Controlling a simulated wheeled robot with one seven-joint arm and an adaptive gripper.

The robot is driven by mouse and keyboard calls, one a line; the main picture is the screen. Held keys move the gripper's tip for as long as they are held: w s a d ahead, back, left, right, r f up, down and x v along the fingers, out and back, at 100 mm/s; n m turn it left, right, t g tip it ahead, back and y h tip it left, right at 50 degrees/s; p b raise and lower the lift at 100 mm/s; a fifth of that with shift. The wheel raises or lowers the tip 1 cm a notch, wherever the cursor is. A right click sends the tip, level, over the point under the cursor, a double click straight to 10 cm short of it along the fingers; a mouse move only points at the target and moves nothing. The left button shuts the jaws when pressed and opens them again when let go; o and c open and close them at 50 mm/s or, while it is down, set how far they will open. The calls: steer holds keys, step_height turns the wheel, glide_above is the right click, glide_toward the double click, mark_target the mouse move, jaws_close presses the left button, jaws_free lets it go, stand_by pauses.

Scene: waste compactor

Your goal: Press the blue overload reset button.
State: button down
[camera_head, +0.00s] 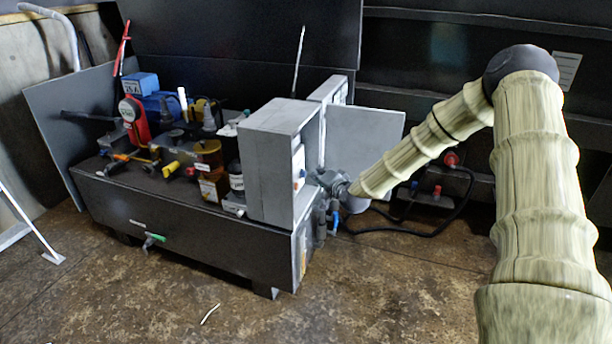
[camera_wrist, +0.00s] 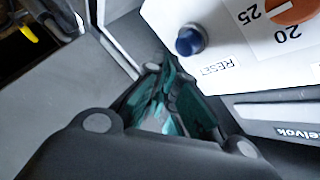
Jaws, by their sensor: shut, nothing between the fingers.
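The blue reset button (camera_wrist: 190,40) shows in the wrist view on a white panel face, beside a label reading RESET that appears upside down. My gripper (camera_wrist: 164,75) has its fingers together, just left of and below the button in that view. The fingertips look apart from the button, but the depth between them is hard to judge. In the head view my gripper (camera_head: 332,182) is at the open front of a grey control box (camera_head: 275,165). A white panel (camera_head: 298,160) shows inside the box; the button is too small to make out surely there.
An orange dial (camera_wrist: 290,8) with numbers sits near the button. The box's grey door (camera_head: 365,140) stands open behind my gripper. A dark bench (camera_head: 190,215) carries tools and bottles left of the box. Hoses (camera_head: 430,232) lie on the floor at right.

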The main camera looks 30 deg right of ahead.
steer(key=shift+d, duration=0.1)
steer(key=s+d+p, duration=0.1)
steer(key=s, duration=0.1)
steer(key=s+d+p, duration=0.1)
steer(key=d, duration=0.1)
steer(key=shift+s, duration=0.4)
stand_by(0.7)
